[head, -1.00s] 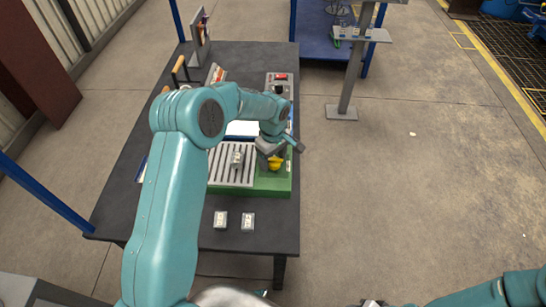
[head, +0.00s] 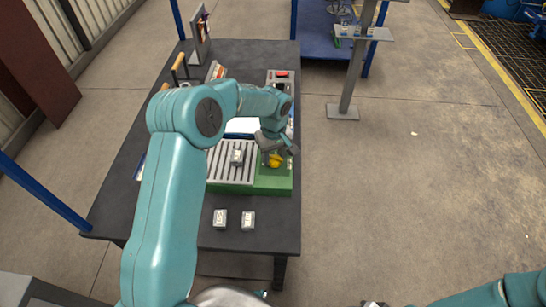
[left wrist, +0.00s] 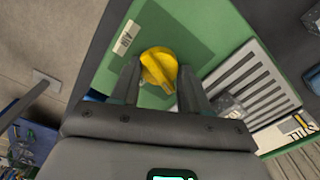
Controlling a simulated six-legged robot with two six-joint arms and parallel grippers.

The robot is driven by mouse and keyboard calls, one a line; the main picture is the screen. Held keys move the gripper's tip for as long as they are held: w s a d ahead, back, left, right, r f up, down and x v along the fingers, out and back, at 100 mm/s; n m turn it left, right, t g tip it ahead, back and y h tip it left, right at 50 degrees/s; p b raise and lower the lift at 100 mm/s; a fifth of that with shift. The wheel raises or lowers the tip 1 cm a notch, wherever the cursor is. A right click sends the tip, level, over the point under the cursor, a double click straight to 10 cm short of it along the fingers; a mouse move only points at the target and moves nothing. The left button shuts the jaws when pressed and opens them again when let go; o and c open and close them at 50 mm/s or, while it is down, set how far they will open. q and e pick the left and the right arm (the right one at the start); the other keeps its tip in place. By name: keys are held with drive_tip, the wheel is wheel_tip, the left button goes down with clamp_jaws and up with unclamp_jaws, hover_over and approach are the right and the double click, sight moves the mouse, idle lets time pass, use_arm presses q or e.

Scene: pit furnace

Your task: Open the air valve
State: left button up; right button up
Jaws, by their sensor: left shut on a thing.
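The air valve's yellow knob (head: 275,160) sits on the right end of a green unit (head: 270,185) on the dark bench. My left gripper (head: 276,149) reaches down to it from above. In the left wrist view the yellow knob (left wrist: 158,69) lies between the fingertips of my left gripper (left wrist: 160,82), which is shut on it. The knob's raised grip runs aslant there.
A grey slatted grate (head: 220,168) with a small block on it lies left of the knob. Two small labelled blocks (head: 234,219) stand near the bench's front. A red button (head: 281,74) is on a panel behind.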

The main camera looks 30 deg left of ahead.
use_arm(q)
drive_tip(key=m, duration=0.2)
drive_tip(key=m+b, duration=0.1)
drive_tip(key=shift+w+d+m, duration=0.2)
drive_tip(key=shift+m, duration=0.2)
drive_tip(key=m, duration=0.3)
drive_tip(key=shift+d+m, duration=0.15)
drive_tip(key=shift+m, duration=0.15)
drive_tip(key=m, duration=0.3)
drive_tip(key=shift+d+b, duration=0.1)
drive_tip(key=shift+b, duration=0.2)
drive_tip(key=shift+m, duration=1.8)
drive_tip(key=shift+c, duration=0.2)
drive_tip(key=shift+s, duration=0.1)
drive_tip(key=shift+f, duration=0.1)
